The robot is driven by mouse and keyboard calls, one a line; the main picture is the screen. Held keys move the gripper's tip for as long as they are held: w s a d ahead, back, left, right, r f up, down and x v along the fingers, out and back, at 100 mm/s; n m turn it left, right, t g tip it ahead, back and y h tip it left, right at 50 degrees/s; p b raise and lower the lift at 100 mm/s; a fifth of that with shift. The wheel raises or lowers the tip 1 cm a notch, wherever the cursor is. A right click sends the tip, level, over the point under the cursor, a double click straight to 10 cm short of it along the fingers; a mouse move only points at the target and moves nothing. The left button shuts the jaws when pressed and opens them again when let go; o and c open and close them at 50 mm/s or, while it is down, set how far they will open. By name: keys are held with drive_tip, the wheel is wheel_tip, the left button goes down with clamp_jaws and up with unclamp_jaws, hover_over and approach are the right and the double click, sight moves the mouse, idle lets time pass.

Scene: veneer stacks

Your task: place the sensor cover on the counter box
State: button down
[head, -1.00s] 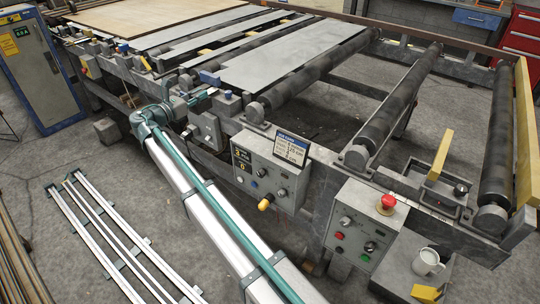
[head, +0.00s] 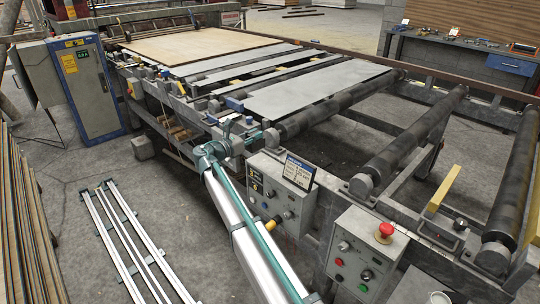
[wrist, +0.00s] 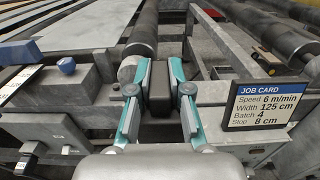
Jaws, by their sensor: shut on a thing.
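My gripper (wrist: 160,92) has its teal fingers closed on a dark grey block, which I take to be the sensor cover (wrist: 160,84). In the head view my gripper (head: 264,138) is at the machine's near edge, beside the end of a roller; the cover is too small to make out there. A grey control box (head: 280,197) with yellow digits and a job card hangs on the machine front, right of and below my gripper. A smaller grey box (wrist: 42,133) is at lower left in the wrist view. I cannot tell which one is the counter box.
The job card (wrist: 263,103) stands upright close to the right of my fingers. A blue knob (wrist: 67,66) is to their left. A box with a red stop button (head: 385,232) is farther right. Metal rails (head: 125,240) lie on the floor at left.

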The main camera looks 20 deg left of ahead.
drive_tip(key=w+d+f, duration=0.1)
drive_tip(key=f, duration=0.1)
drive_tip(key=w+d+f, duration=0.1)
drive_tip(key=d+f, duration=0.1)
drive_tip(key=w+d+f, duration=0.1)
drive_tip(key=f, duration=0.1)
drive_tip(key=shift+w+d, duration=0.2)
drive_tip(key=shift+w, duration=0.15)
drive_tip(key=shift+w+d+f, duration=0.1)
drive_tip(key=shift+d+f, duration=0.05)
drive_tip(key=shift+f, duration=1.55)
drive_tip(key=shift+f, duration=0.15)
drive_tip(key=c, duration=1.1)
unclamp_jaws()
drive_tip(key=v, duration=1.2)
